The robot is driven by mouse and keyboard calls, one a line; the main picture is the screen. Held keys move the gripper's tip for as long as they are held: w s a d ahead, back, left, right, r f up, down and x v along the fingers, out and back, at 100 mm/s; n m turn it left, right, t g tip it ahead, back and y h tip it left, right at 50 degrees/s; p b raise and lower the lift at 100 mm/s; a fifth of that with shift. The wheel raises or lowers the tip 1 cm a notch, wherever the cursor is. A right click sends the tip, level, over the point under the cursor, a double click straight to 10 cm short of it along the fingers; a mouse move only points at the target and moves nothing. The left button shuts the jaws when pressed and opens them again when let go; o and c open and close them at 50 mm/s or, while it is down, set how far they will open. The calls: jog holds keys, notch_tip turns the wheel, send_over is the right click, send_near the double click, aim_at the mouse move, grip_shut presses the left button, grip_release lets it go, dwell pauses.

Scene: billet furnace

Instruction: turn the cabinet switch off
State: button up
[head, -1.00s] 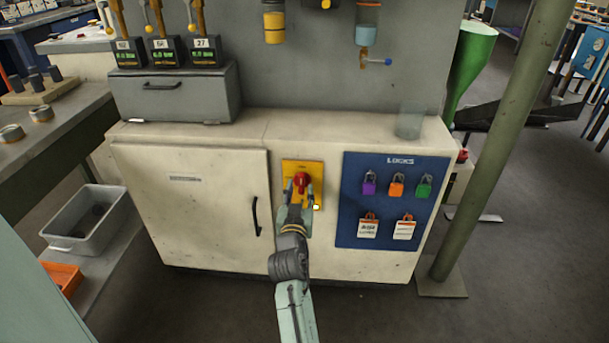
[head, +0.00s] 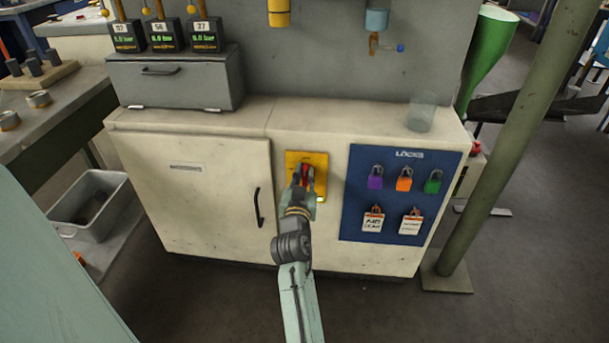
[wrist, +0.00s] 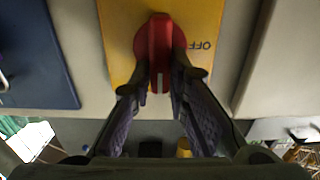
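The cabinet switch is a red rotary knob (head: 304,171) on a yellow plate (head: 320,160) on the front of the cream cabinet (head: 200,205). In the wrist view the red knob (wrist: 160,42) has a raised bar standing lengthwise in the picture, with a pale mark at its lower end. "OFF" is printed upside down on the plate (wrist: 205,20), to the side of the bar. My gripper (wrist: 161,80) has a finger on each side of the bar, close against it. In the head view my gripper (head: 304,180) covers the knob's lower part.
A blue lock board (head: 350,205) with several padlocks and tags is to the right of the switch. A black door handle (head: 258,207) is to the left. A clear cup (head: 421,115) stands on the cabinet top. A green post (head: 490,170) rises at the right.

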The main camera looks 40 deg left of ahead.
grip_shut()
jog(key=shift+s+a+f+n+p, duration=0.25)
jog(key=shift+n+p, duration=0.7)
jog(key=shift+n, duration=2)
jog(key=shift+s+a+f+n+p, duration=0.2)
jog(key=shift+n+p, duration=0.8)
jog(key=shift+n, duration=2)
jog(key=shift+a+f+n+p, duration=0.4)
jog(key=shift+n+p, duration=0.55)
jog(key=shift+n, duration=2)
jog(key=o, duration=0.6)
grip_release()
jog(key=shift+f, duration=0.1)
jog(key=shift+c, duration=0.2)
